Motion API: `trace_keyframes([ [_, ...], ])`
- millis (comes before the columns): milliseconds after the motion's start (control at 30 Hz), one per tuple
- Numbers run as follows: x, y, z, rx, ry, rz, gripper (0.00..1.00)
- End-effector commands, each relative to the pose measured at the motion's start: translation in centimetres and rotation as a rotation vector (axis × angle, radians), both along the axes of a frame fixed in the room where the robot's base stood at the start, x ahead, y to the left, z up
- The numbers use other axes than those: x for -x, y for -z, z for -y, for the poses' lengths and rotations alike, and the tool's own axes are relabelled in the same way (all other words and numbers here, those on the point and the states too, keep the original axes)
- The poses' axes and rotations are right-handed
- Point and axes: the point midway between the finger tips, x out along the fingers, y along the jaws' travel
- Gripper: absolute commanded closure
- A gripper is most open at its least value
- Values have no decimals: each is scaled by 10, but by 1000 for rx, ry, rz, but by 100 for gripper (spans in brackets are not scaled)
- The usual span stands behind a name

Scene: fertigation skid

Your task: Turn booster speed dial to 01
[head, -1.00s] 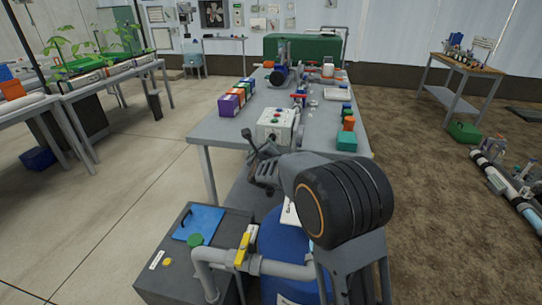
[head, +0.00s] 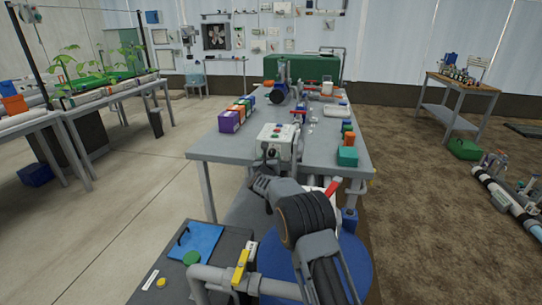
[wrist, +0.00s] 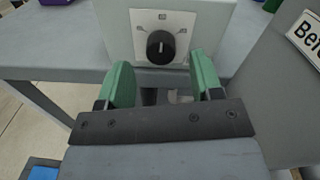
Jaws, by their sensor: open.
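The booster speed dial (wrist: 160,47) is a round black knob on a white square plate with small printed marks. It sits on the front of a grey control box (head: 278,139), which has coloured buttons on top in the head view. The setting the knob points to is too small to read for sure. My gripper (wrist: 162,77) is open, with green-padded fingers on the left and right, just below and in front of the dial. Nothing is between the fingers, and they look apart from the knob. In the head view my gripper (head: 261,184) is below the box front.
The box stands at the near edge of a grey table (head: 220,148). Coloured boxes (head: 236,115) stand to its left and a teal block (head: 347,156) to its right. A blue drum (head: 345,262) and pipe with a yellow-handled valve (head: 241,264) are near my arm.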

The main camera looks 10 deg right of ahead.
Motion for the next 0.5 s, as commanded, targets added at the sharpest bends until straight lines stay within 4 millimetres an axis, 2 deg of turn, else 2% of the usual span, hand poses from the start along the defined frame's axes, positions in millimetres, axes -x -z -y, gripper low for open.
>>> trace_keyframes([
  [200,-18,0,7,0,1,-1,40],
  [500,-26,0,10,0,0,0,40],
])
